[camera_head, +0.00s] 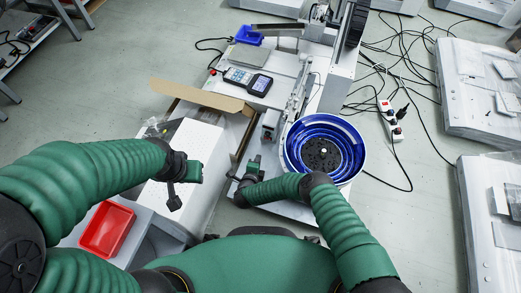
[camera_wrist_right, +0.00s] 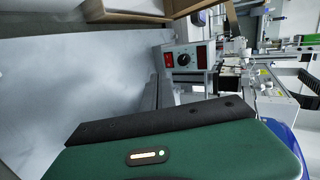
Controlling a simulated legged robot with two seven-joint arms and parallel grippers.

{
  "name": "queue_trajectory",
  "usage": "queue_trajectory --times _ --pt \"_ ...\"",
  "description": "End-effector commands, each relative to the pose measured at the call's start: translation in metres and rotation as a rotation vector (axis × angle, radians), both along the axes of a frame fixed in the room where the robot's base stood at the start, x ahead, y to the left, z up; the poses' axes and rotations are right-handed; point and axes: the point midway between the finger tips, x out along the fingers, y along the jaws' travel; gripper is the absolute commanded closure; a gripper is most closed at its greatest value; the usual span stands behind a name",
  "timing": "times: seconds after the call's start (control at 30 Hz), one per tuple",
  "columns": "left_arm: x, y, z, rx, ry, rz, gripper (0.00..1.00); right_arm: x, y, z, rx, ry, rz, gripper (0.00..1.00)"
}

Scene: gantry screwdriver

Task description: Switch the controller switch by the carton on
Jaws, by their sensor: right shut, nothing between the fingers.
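The controller (camera_head: 270,125) is a small grey box between the open carton (camera_head: 205,97) and the blue bowl in the head view. In the right wrist view the controller (camera_wrist_right: 190,60) shows its front, with red areas and a dark round knob; the state of its switch is too small to tell. The carton's cardboard edge (camera_wrist_right: 182,8) shows above it. My right gripper (camera_head: 250,172) is shut and empty, in front of the controller and apart from it. My left gripper (camera_head: 185,182) hangs over the white-topped box; its fingers are unclear.
A blue bowl feeder (camera_head: 323,150) stands close to the right of my right gripper. A red tray (camera_head: 106,229) lies at the lower left. A power strip (camera_head: 391,120) and loose cables lie on the floor at right.

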Motion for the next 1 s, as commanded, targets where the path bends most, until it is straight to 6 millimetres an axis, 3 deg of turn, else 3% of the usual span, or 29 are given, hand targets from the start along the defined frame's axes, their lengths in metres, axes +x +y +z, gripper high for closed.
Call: queue_trajectory --times 0.4,0.5,0.7,1.0 --pt "0.000 0.000 -0.076 0.000 0.001 0.000 0.63 0.073 -0.015 -0.053 0.001 -0.003 -0.002 1.00" --pt "0.000 0.000 -0.089 0.000 0.001 0.000 0.63 0.092 -0.019 -0.054 0.001 -0.003 -0.001 1.00" --pt "0.000 0.000 -0.103 0.000 0.001 0.000 0.63 0.115 -0.023 -0.050 -0.001 -0.001 0.001 1.00" --pt "0.000 0.000 -0.102 0.000 0.000 0.000 0.63 0.118 -0.023 -0.046 -0.001 0.000 0.003 1.00"
